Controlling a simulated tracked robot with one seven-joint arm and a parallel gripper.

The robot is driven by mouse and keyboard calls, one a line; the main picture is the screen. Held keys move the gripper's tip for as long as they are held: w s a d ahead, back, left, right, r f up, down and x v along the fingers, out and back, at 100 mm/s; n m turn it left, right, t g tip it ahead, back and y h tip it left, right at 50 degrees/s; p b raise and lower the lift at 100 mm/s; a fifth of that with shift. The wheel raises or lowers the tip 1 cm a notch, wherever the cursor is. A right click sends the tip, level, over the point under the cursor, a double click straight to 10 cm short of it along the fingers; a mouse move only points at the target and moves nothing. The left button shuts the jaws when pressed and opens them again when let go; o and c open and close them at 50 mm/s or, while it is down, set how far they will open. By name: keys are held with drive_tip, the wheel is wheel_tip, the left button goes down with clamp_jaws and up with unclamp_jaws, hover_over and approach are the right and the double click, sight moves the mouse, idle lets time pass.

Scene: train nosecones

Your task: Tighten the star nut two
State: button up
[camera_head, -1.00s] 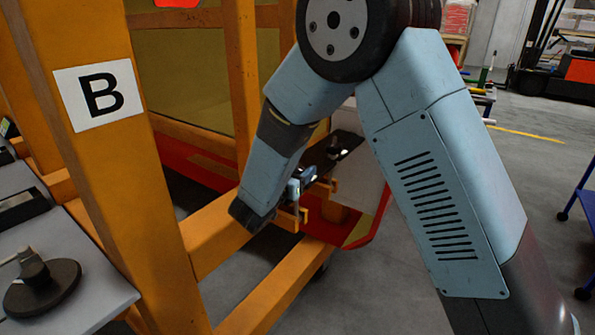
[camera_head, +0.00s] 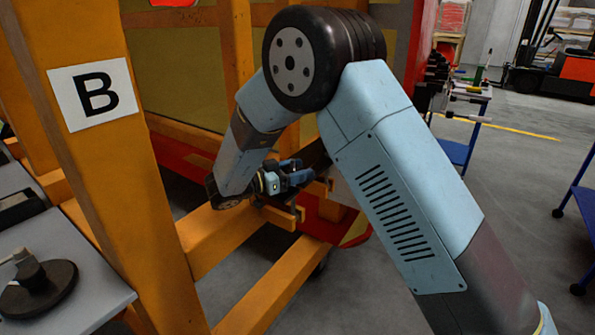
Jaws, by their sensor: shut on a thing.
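My gripper (camera_head: 310,177) is small in the view, left of my forearm, at the orange bracket on the frame's crossbeam. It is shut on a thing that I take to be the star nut. The nut itself is too small and too covered by the fingers to make out. Its thread and seat are hidden as well. The orange bracket (camera_head: 285,217) sticks out just below the gripper.
The orange wooden frame (camera_head: 130,190) with the sign B (camera_head: 95,94) stands close at left. A grey table (camera_head: 85,300) with a black round-based tool (camera_head: 38,288) is at lower left. A blue-framed trolley (camera_head: 458,150) stands behind my arm.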

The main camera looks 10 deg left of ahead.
drive_tip(key=shift+w+r, duration=0.1)
drive_tip(key=o, duration=1)
drive_tip(key=shift+v, duration=3.75)
